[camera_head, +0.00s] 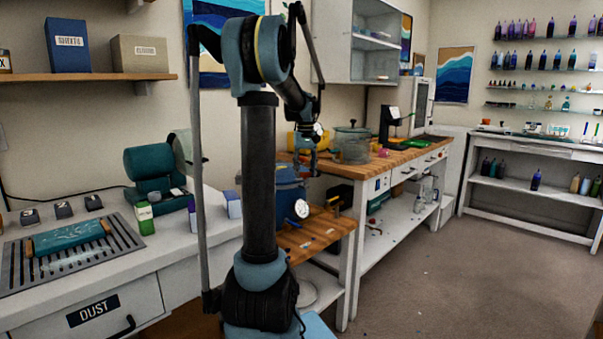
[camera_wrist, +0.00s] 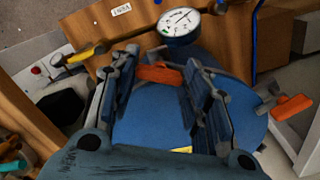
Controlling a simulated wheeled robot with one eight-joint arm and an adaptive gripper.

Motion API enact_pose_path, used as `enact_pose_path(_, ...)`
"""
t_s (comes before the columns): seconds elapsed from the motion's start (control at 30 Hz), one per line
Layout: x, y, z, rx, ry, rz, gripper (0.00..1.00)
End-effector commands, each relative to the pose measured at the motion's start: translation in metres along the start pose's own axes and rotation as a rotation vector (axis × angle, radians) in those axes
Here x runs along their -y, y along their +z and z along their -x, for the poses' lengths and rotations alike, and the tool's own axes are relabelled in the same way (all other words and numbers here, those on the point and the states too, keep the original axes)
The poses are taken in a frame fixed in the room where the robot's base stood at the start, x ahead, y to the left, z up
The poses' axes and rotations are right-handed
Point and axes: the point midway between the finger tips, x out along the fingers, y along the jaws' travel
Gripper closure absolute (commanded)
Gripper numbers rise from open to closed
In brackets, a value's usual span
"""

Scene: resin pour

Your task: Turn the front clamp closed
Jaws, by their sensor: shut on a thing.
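The blue pressure pot (camera_head: 287,187) stands on the low wooden bench behind my arm. Its blue lid (camera_wrist: 150,122) fills the middle of the wrist view. My gripper (camera_wrist: 160,76) is over the lid, with its fingers on either side of an orange clamp handle (camera_wrist: 159,73) at the rim beside the gauge. It is shut on that handle. A second orange clamp handle (camera_wrist: 291,106) sticks out at the right of the lid. In the head view my gripper (camera_head: 308,153) is above the pot, and the clamps are too small to make out.
A white dial gauge (camera_wrist: 179,23) sits close beyond the fingertips; it also shows in the head view (camera_head: 301,208). A yellow-handled part (camera_wrist: 85,53) lies left of the pot. The wooden worktop (camera_head: 375,166) behind holds a glass-like pot and other items.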

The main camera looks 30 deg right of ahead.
Motion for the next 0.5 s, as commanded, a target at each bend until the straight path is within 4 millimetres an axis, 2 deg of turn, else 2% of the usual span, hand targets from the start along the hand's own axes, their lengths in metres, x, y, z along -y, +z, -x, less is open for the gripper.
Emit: enact_pose_path(0.5,-0.0006,0.0019,-0.0006,0.003,0.000,-0.492,0.81)
